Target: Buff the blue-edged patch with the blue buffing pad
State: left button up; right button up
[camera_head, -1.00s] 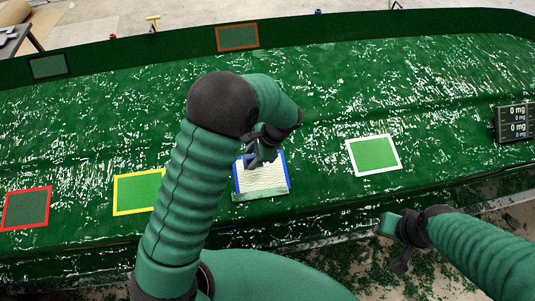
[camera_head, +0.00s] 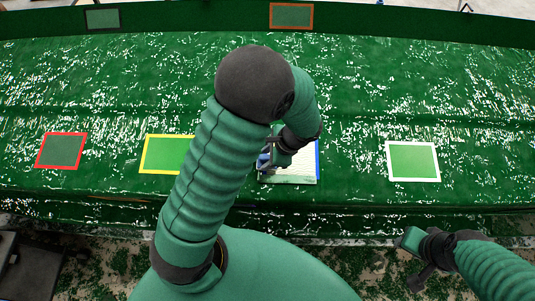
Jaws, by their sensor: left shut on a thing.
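The blue-edged patch (camera_head: 301,166) lies on the green hull surface near the middle. Its inside is pale and streaked, and its blue right edge shows clearly. My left arm and gripper cover much of its left and upper part. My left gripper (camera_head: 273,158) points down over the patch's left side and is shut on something. That held thing is mostly hidden behind the gripper, so I cannot make out the blue buffing pad clearly or tell whether it touches the patch. My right gripper (camera_head: 413,261) is open and empty at the lower right, in front of the hull edge.
A white-edged patch (camera_head: 412,161) lies to the right; yellow-edged (camera_head: 164,154) and red-edged (camera_head: 61,150) patches lie to the left. Orange-edged (camera_head: 291,16) and dark-edged (camera_head: 102,18) patches sit on the far wall. White flecks cover much of the hull.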

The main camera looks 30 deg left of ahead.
pick_arm(q)
jog(key=shift+a, duration=0.2)
jog(key=shift+d+f, duration=0.1)
jog(key=shift+f, duration=0.1)
jog(key=shift+f+b, duration=0.45)
dwell(0.8)
